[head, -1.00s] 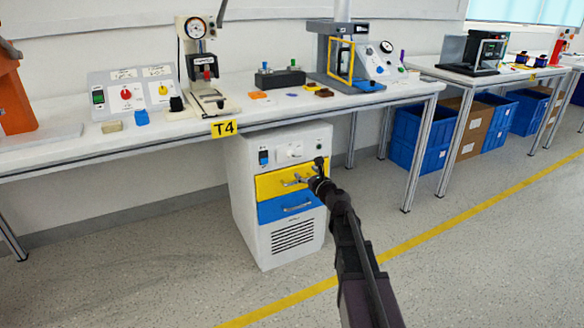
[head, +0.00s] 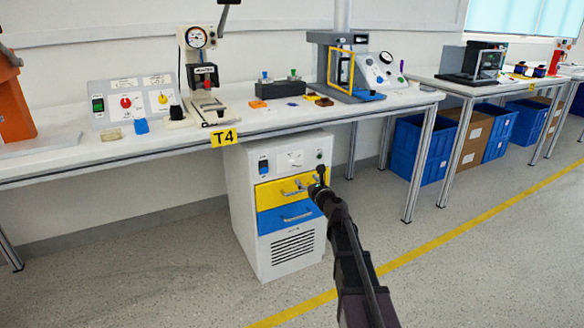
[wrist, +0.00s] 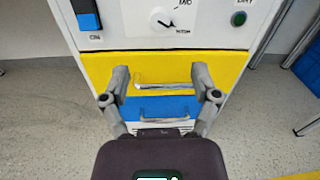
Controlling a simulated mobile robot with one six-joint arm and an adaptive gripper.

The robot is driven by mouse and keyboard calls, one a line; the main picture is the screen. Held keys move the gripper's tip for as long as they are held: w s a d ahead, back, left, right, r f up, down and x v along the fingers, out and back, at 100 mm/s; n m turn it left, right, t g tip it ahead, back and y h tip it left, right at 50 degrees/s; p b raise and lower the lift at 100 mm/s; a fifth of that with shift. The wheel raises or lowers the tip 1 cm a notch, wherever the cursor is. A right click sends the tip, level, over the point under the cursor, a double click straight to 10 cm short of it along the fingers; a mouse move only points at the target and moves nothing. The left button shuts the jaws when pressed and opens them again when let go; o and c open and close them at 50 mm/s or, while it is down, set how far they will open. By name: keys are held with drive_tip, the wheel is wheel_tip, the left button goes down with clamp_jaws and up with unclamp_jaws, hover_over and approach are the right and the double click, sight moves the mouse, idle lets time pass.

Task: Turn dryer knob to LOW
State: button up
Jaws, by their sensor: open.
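The dryer is a white cabinet (head: 292,252) under the bench, with a yellow drawer (head: 270,194) and a blue drawer (head: 273,220). Its knob (head: 295,159) is a small white dial on the upper panel. My gripper (wrist: 160,74) is open and empty, in front of the yellow drawer and below the knob. It also shows in the head view (head: 306,184), apart from the knob.
A blue rocker switch (wrist: 86,18) is left of the knob, and a green button (wrist: 239,18) is right. The drawer handle (wrist: 165,84) shows between my fingers. The bench edge with the T4 sign (head: 224,138) overhangs the cabinet. Floor in front is clear.

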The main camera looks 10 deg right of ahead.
sight(292, 166)
drive_tip(key=x, duration=1.1)
drive_tip(key=shift+w+a, duration=0.15)
drive_tip(key=shift+w, duration=0.2)
clamp_jaws()
